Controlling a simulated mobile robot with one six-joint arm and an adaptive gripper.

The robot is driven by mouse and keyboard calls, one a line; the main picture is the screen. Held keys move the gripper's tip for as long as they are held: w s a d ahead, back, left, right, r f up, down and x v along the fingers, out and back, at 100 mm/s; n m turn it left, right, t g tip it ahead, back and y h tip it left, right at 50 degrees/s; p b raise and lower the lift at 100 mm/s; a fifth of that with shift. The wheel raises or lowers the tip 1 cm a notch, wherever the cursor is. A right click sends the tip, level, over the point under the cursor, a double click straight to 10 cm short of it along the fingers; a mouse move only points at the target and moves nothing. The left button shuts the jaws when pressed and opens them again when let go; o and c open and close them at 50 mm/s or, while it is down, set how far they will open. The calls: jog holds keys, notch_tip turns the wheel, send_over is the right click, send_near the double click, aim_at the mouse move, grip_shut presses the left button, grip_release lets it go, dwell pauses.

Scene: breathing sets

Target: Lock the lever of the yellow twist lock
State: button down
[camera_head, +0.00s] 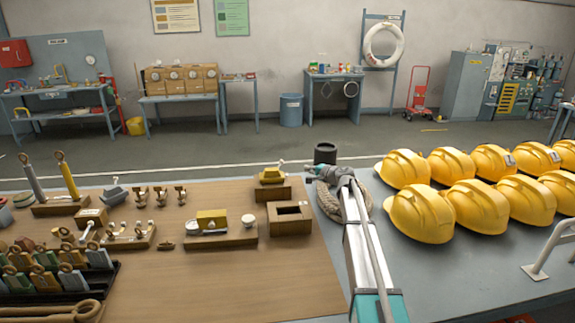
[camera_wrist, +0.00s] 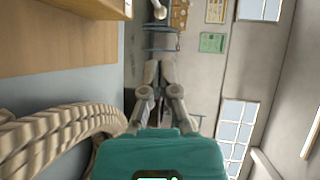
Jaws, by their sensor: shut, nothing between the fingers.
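The yellow twist lock (camera_head: 271,176) appears to be the small yellow body on a wooden block at the far right of the brown work board. A short pale lever (camera_head: 281,165) sticks up from its top. My gripper (camera_head: 309,171) is just right of it, apart from it, beside the dark cylinder. In the wrist view my gripper (camera_wrist: 160,70) has its grey fingertips together and holds nothing. A pale rounded piece (camera_wrist: 159,10) shows beyond the fingertips; I cannot tell whether it is the lever. The exact lever angle is too small to read.
A coiled rope (camera_head: 328,203) lies under my arm. A black cylinder (camera_head: 325,153) stands behind my gripper. An open wooden box (camera_head: 290,220) and a larger yellow block (camera_head: 212,219) on a base are nearer. Yellow helmets (camera_head: 420,214) fill the right side.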

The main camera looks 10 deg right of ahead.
aim_at(283, 163)
jog(key=shift+w, duration=0.1)
dwell(0.3)
jog(key=b+x, duration=0.2)
jog(key=x, duration=1.1)
jog(key=shift+w+a+b, duration=0.2)
jog(key=shift+w+b, duration=0.15)
jog(key=shift+d, duration=0.15)
jog(key=shift+w, duration=0.1)
